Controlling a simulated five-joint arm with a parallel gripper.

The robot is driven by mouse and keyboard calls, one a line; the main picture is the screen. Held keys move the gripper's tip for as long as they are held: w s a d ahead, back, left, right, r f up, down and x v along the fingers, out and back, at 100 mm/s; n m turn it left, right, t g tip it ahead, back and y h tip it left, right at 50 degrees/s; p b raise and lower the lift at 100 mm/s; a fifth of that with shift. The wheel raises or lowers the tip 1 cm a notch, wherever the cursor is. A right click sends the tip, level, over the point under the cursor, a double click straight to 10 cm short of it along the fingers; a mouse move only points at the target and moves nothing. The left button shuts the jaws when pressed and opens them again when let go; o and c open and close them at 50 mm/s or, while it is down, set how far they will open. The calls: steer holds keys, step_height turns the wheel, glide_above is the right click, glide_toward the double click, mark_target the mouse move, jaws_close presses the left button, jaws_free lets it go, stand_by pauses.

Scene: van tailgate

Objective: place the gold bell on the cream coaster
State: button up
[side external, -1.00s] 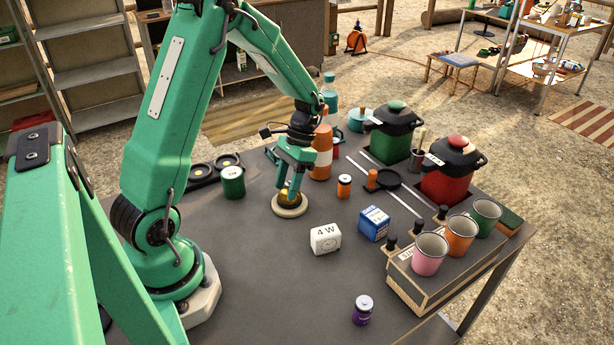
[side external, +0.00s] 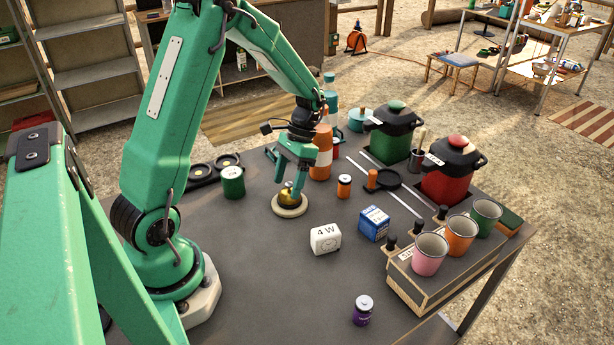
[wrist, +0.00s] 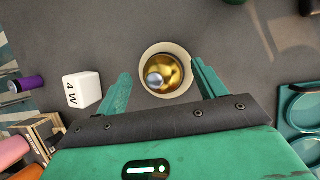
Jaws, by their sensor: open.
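The gold bell (side external: 288,196) stands on the round cream coaster (side external: 290,211) on the grey table. In the wrist view the bell (wrist: 168,70) sits within the rim of the coaster (wrist: 148,87), its silvery top facing the camera. My gripper (side external: 293,180) is just above the bell in the side view. In the wrist view its two green fingers (wrist: 160,85) are spread apart with clear gaps to the bell on both sides. The gripper is open and holds nothing. Part of the bell's top is hidden by the fingers in the side view.
A white "4 W" block (side external: 325,239) and a blue box (side external: 374,223) stand to the right. A green can (side external: 233,182) is to the left. The table in front is mostly clear.

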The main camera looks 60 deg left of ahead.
steer(key=v, duration=1.1)
steer(key=shift+d+r, duration=0.15)
steer(key=shift+r, duration=0.05)
steer(key=s+d+r+t+y, duration=0.1)
steer(key=s+d+r+t, duration=0.8)
steer(key=s+d, duration=0.4)
steer(key=shift+s+r+t+y, duration=0.2)
steer(key=shift+s+t+y, duration=0.2)
steer(key=shift+s+t, duration=0.2)
